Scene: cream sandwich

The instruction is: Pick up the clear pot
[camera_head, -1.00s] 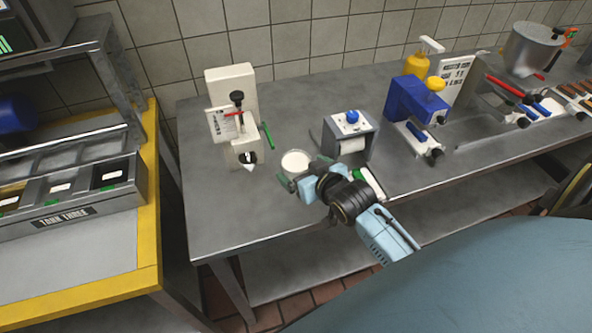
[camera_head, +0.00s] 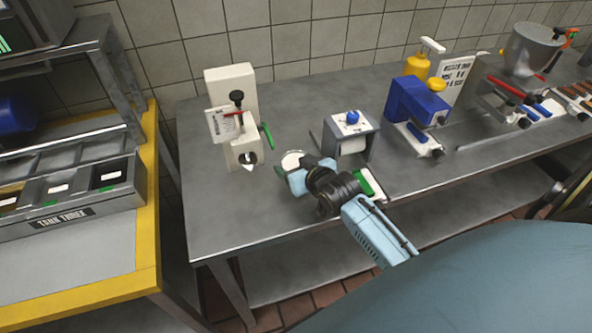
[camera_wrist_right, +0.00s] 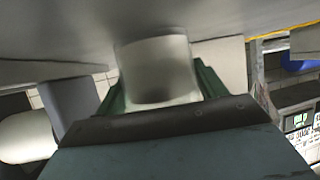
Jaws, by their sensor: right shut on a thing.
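The clear pot (camera_head: 292,159) is a small, pale round cup at the front of the left part of the steel table. In the right wrist view the pot (camera_wrist_right: 158,72) shows as a translucent cylinder between green fingers. My right gripper (camera_head: 290,173) reaches it from the lower right and is shut on it; in the right wrist view the gripper (camera_wrist_right: 160,95) has a finger at either side of the pot. The gripper hides part of the pot in the head view. I cannot tell whether the pot touches the table. My left gripper is not in view.
A cream dispenser (camera_head: 233,105) with a black knob and green lever stands left behind the pot. A grey box with a blue knob (camera_head: 352,117) is close on the right. A blue machine (camera_head: 415,102) stands farther right. Bare steel table (camera_head: 230,215) lies at front left.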

